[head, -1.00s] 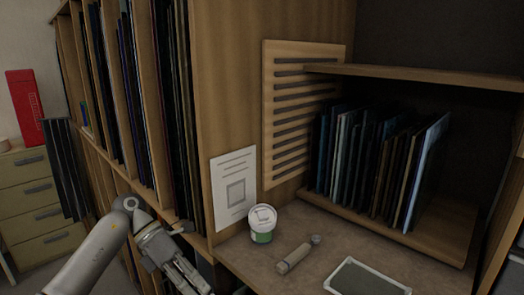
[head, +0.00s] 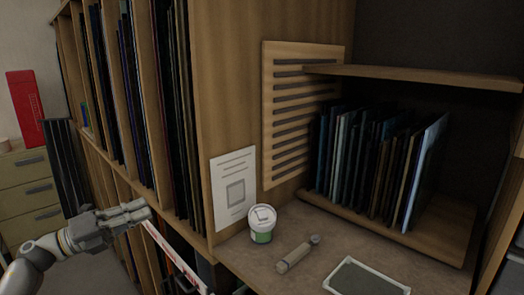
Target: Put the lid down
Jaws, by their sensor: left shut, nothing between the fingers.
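A small white and green paint jar (head: 262,225) stands upright on the counter. A white lid (head: 263,214) shows on its top, with a pale square mark; I cannot tell whether it is fastened. My left gripper (head: 146,208) is shut with nothing in it. It is left of the counter, in front of the shelf uprights and well apart from the jar. My right gripper is not in view.
A small roller or handled tool (head: 295,256) and a framed dark pane (head: 366,279) lie on the counter (head: 330,240). A white card (head: 234,188) is on the side panel. Glass sheets (head: 375,165) stand in a rack behind. A red box (head: 25,105) sits far left.

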